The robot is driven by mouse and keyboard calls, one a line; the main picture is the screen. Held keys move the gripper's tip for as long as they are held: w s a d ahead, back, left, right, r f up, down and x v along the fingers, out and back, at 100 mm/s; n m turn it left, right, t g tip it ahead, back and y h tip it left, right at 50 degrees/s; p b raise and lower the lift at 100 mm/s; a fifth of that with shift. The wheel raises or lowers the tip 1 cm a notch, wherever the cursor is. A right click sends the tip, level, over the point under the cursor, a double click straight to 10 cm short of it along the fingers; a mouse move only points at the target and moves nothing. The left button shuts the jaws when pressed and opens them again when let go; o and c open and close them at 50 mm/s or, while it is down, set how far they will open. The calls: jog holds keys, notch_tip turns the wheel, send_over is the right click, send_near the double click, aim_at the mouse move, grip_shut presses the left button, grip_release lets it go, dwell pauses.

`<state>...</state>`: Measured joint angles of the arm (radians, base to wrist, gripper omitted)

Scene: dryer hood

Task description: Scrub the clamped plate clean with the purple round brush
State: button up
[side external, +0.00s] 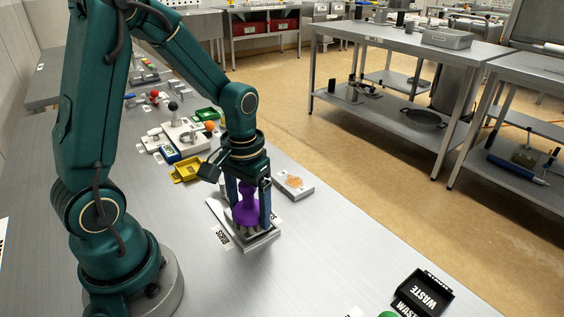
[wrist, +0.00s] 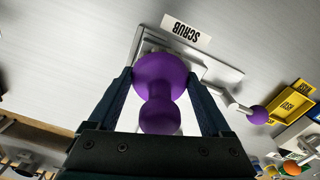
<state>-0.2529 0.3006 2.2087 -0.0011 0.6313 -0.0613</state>
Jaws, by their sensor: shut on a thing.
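The purple round brush (side external: 246,208) stands upright with its grey bristles down. My gripper (side external: 249,213) is shut on its purple handle, one dark finger on each side. The wrist view shows the purple handle (wrist: 160,80) between the fingers. The bristles are over the grey plate fixture (side external: 262,243) beside the SCRUB label (side external: 222,237); I cannot tell whether they touch the plate. The fixture (wrist: 222,72) also shows in the wrist view, with a lever ending in a purple knob (wrist: 258,114) beside it. The brush and gripper hide most of the plate's face.
A pale block with an orange patch (side external: 294,185) lies just right of the fixture. A black WASTE bin (side external: 424,294) is at the front right. The table between is clear.

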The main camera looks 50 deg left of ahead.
jog(key=shift+a, duration=1.95)
jog(key=shift+d, duration=2.8)
jog(key=shift+d+r, duration=0.15)
jog(key=shift+r, duration=0.5)
jog(key=shift+d+r, duration=0.15)
jog(key=shift+r, duration=3.3)
